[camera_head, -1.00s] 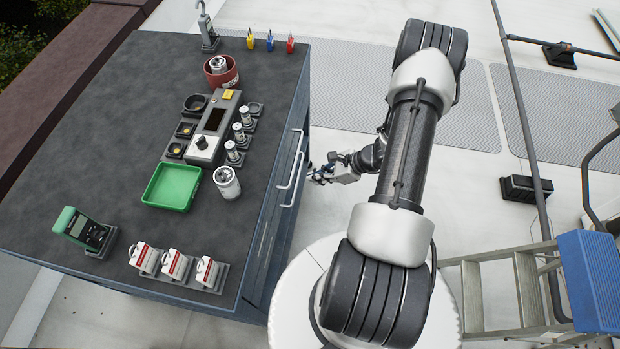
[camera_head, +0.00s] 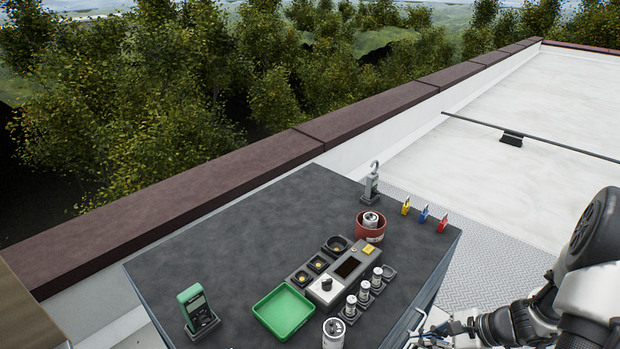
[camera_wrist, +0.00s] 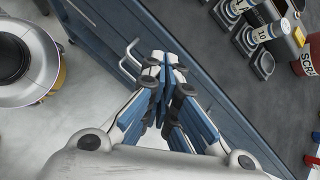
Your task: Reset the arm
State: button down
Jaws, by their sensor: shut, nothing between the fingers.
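My gripper (camera_wrist: 163,72) is shut and empty in the wrist view, its fingers together beside the blue front of the tool bench. A drawer handle (camera_wrist: 130,60) shows just left of the fingertips; I cannot tell whether they touch. In the head view, my gripper (camera_head: 440,332) is at the lower right, just off the bench's right edge, partly cut off by the picture's bottom. My arm comes in from the right edge, folded close by.
A brown parapet (camera_head: 200,190) runs behind. Open white roof lies at upper right.

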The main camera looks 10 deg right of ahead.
jog(key=s+a+r+n+g+h, duration=0.1)
jog(key=s+a+r+n, duration=0.1)
jog(key=a+r+n, duration=0.55)
jog(key=s+a+r+n+g+h, duration=0.1)
jog(key=a+r+n+g, duration=0.3)
jog(key=r, duration=0.6)
jog(key=s+a+r+n+t+h, duration=0.4)
jog(key=s+a+r+n, duration=0.2)
jog(key=s+r+n, duration=0.3)
jog(key=s, duration=0.3)
jog(key=shift+s+r+t, duration=0.3)
jog(key=shift+t, duration=0.1)
